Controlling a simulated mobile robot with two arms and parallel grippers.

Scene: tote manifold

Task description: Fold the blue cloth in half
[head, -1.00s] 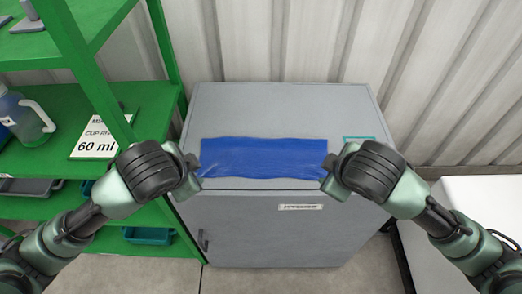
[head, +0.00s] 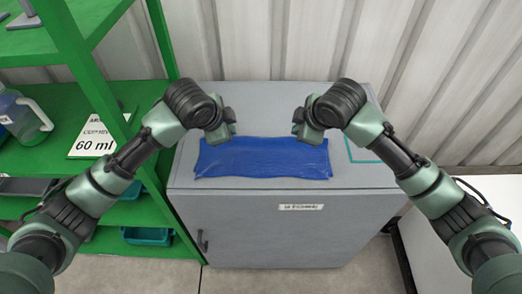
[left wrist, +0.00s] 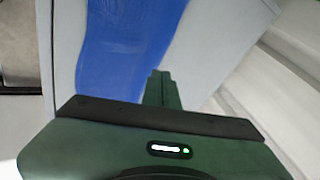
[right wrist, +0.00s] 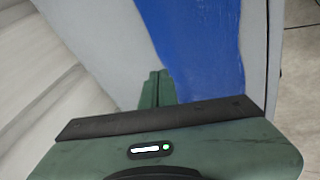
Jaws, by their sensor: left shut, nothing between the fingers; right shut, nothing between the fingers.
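The blue cloth (head: 262,160) lies as a wide, narrow strip on top of the grey cabinet, near its front edge, with slight wrinkles. It also shows in the left wrist view (left wrist: 125,50) and the right wrist view (right wrist: 200,45). My left gripper (head: 231,124) is shut and empty by the cloth's back edge, left of its middle. My right gripper (head: 297,123) is shut and empty by the back edge, right of its middle. I cannot tell whether either fingertip touches the cloth. The fingers show closed together in both wrist views.
The grey cabinet top (head: 265,100) is bare behind the cloth. A teal outline (head: 360,150) marks its right side. A green shelf (head: 100,100) with a jug (head: 22,115) and a 60 ml sign (head: 95,145) stands left. A corrugated wall (head: 300,40) is behind.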

